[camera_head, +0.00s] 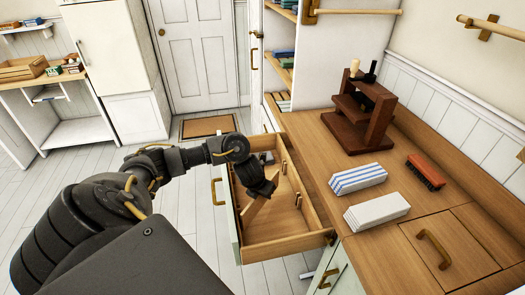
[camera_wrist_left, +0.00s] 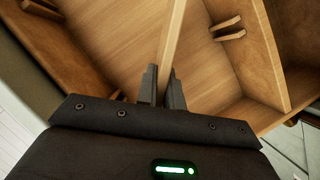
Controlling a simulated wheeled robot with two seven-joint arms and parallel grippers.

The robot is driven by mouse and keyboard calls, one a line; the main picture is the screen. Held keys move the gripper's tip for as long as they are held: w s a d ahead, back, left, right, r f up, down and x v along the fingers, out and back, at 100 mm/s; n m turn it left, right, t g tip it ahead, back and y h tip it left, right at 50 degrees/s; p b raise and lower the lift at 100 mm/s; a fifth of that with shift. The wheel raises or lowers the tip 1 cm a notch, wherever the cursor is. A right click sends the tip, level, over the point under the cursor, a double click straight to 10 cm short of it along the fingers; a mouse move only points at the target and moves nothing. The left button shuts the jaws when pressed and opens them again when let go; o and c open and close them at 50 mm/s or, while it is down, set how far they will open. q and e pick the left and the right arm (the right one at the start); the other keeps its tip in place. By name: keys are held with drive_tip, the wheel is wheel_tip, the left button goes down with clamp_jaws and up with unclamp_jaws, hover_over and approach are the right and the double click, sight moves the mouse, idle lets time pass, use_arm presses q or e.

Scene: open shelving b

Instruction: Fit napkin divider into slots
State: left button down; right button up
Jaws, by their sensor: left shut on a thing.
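The napkin divider (camera_head: 256,211) is a thin light wooden board. My left gripper (camera_head: 262,190) is shut on it over the open wooden drawer (camera_head: 290,242). In the left wrist view the divider (camera_wrist_left: 173,35) runs up from between the two dark fingers (camera_wrist_left: 163,88), tilted a little. A pair of wooden slot strips (camera_wrist_left: 228,28) stands on the drawer's inner wall to the right, apart from the divider. Another slot piece (camera_wrist_left: 40,8) shows at the upper left. The divider's lower edge is hidden, so I cannot tell whether it touches the drawer floor. My right gripper is not in view.
Small grey items (camera_head: 266,157) lie in the drawer's far end.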

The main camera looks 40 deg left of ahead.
sight(262, 200)
use_arm(q)
drive_tip(key=shift+f+b, duration=0.5)
drive_tip(key=shift+f, duration=1.85)
drive_tip(key=c, duration=2)
unclamp_jaws()
drive_tip(key=o, duration=0.5)
